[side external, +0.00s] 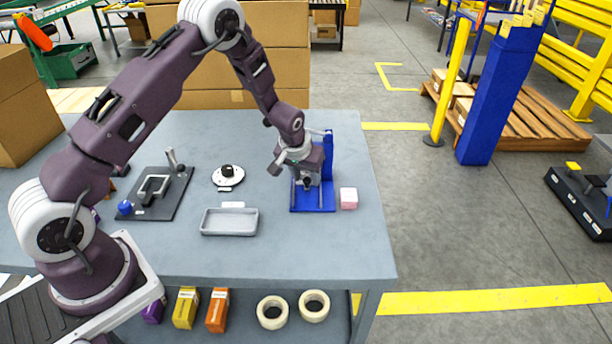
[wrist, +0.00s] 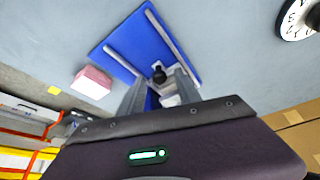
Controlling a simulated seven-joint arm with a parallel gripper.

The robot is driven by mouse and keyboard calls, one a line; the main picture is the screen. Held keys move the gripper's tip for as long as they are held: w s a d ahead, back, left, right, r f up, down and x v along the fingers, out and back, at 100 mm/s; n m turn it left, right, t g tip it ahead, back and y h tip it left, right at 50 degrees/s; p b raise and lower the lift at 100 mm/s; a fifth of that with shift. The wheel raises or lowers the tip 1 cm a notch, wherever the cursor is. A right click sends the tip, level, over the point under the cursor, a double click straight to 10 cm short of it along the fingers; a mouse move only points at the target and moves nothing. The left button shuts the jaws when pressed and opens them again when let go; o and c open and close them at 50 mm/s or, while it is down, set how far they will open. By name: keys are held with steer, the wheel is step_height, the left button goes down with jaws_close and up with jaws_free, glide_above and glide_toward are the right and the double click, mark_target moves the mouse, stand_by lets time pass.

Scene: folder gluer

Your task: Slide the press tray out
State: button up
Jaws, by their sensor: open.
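The blue press (side external: 328,155) stands upright near the right end of the table, on a flat blue base plate (side external: 315,208). In the wrist view the base (wrist: 125,50) shows two pale rails. A black knob (wrist: 159,74) shows between them, with a whitish part beside it that may be the press tray. The knob also shows in the side view (side external: 307,182). My gripper (side external: 303,172) is low over the base, in front of the upright. In the wrist view its open fingers (wrist: 160,84) lie either side of the knob; contact cannot be told. My gripper hides much of the tray.
A pink block (side external: 348,198) sits just right of the base. A shallow grey tray (side external: 229,232), a round dial (side external: 228,176) and a dark plate (side external: 165,208) with a blue knob lie to the left. The table front right of the grey tray is clear.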

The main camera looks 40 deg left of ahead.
jaws_close()
stand_by(1.4)
